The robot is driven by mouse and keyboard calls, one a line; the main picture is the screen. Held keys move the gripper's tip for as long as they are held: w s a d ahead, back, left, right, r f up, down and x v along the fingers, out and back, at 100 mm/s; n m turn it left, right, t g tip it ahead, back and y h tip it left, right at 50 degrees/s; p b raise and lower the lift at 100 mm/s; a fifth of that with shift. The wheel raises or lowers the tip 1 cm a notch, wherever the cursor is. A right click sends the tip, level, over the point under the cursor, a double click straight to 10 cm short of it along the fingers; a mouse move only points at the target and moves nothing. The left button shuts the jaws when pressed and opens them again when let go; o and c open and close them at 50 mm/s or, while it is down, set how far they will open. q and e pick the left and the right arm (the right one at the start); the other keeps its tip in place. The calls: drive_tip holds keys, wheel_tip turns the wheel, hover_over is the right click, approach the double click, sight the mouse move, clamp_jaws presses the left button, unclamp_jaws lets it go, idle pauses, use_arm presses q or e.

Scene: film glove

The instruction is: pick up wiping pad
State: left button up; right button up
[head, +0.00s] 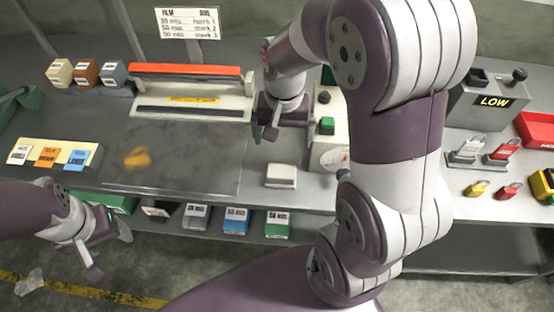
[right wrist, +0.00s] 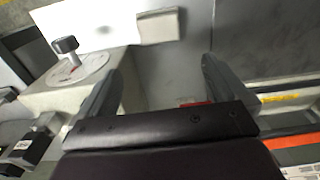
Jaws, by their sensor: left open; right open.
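The wiping pad appears to be the small white block (head: 281,176) lying flat near the front edge of the bench, right of the dark work plate. It also shows at the top of the right wrist view (right wrist: 160,26). My right gripper (head: 270,128) is open and empty over the bench, farther back than the pad and apart from it. In the right wrist view the two fingers of the right gripper (right wrist: 163,88) are spread, with the pad beyond them. My left gripper (head: 108,248) is open and empty, low at the left, in front of the bench.
A dial box (head: 329,155) stands just right of the pad. A long fixture with a red-orange bar (head: 185,70) lies behind. A yellow-orange patch (head: 137,158) is on the dark work plate (head: 190,155). Labelled boxes (head: 236,221) stand on the shelf below. Bench around the pad's left is clear.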

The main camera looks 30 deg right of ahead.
sight(281, 168)
drive_tip(key=f, duration=0.8)
drive_tip(key=s+f, duration=0.1)
drive_tip(key=f, duration=0.3)
drive_tip(key=shift+s+a, duration=0.1)
drive_tip(key=shift+a, duration=0.3)
drive_tip(key=shift+f, duration=0.3)
drive_tip(key=c, duration=1)
